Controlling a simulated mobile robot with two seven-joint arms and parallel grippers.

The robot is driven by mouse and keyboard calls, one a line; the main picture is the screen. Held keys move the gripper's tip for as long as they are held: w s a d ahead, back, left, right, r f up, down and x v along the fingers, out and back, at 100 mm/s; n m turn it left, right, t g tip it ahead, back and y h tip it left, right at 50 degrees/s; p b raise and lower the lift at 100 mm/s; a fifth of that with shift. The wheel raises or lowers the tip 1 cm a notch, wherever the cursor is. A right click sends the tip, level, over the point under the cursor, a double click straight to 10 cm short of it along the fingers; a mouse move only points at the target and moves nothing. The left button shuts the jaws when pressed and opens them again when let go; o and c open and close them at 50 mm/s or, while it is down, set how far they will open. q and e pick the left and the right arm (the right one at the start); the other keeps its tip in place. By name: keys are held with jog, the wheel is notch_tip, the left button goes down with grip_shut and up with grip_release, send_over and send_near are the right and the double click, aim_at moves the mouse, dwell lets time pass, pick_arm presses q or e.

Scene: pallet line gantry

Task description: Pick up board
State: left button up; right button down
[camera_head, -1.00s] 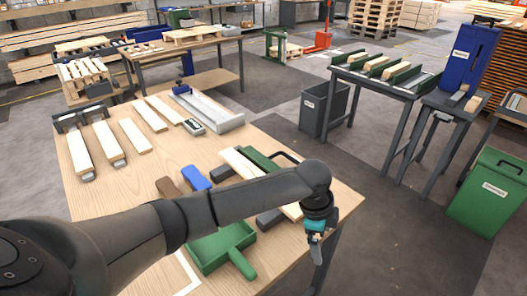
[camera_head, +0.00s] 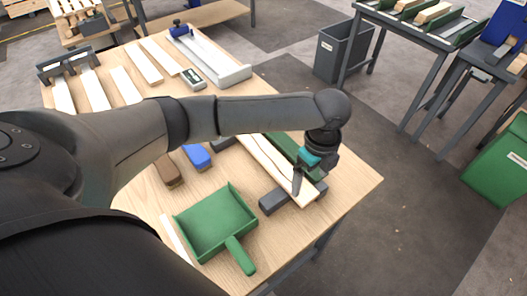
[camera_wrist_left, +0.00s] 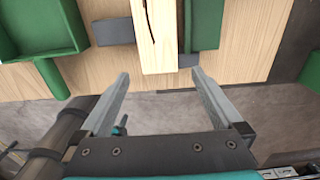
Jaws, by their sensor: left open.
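A light wooden board (camera_head: 268,160) with a dark crack lies near the table's right edge, its near end on a dark block (camera_head: 272,202). My left gripper (camera_head: 298,184) is over the board's near end, pointing down. In the left wrist view the board (camera_wrist_left: 158,40) runs up from between the two spread fingertips (camera_wrist_left: 160,74). The fingers are open, one on each side of the board's end, with gaps. I cannot tell how far above the board they are. My left arm hides the board's far end in the head view. My right gripper is not in view.
A green bar (camera_head: 290,150) lies close along the board's right side. A green dustpan (camera_head: 213,222), a brown block (camera_head: 168,172) and a blue block (camera_head: 197,156) lie to the left. Several other boards and a grey tray (camera_head: 215,62) are farther back.

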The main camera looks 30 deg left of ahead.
aim_at(308, 195)
pick_arm(q)
jog(key=shift+f, duration=0.55)
jog(key=f, duration=0.5)
jog(key=shift+s+d, duration=0.15)
jog(key=shift+d, duration=0.05)
jog(key=shift+r, duration=0.1)
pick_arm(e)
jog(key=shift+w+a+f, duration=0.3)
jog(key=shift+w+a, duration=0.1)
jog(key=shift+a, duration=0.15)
pick_arm(q)
jog(key=shift+c, duration=0.4)
jog(key=c, duration=1.4)
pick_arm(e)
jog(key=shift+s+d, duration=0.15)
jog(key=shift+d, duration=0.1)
pick_arm(q)
jog(key=shift+r, duration=0.1)
